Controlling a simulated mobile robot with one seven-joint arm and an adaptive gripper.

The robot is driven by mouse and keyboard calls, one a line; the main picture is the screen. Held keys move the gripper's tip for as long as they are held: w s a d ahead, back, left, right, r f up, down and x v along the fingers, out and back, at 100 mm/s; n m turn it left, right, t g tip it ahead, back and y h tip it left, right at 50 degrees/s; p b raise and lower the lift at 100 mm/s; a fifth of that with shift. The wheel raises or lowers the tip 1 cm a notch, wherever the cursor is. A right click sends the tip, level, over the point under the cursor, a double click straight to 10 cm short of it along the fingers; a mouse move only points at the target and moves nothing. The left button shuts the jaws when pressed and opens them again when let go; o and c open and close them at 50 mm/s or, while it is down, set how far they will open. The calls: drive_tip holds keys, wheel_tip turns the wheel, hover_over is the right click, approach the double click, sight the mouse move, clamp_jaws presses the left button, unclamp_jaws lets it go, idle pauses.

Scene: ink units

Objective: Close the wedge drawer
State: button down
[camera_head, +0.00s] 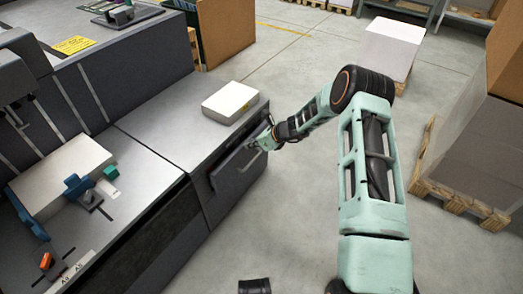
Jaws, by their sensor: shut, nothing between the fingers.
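The drawer (229,175) is a dark grey front panel in the right-hand side of the grey cabinet (205,137), under its top. The panel seems to stand out a little from the cabinet, but I cannot tell how far. A thin light bar, perhaps its handle, shows on the panel face. My gripper (262,143) is shut and empty at the panel's upper far end, close to the front. The view is too small to tell whether the fingers touch the panel. The inside of the drawer is hidden.
A white paper stack (230,102) lies on the cabinet top. The worktop at left holds a larger paper stack (62,175) and small blue, teal and orange parts. A pallet with boxes (455,150) stands at right. The floor between is mostly clear.

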drive_tip(key=shift+w+a, duration=0.75)
drive_tip(key=shift+a, duration=0.3)
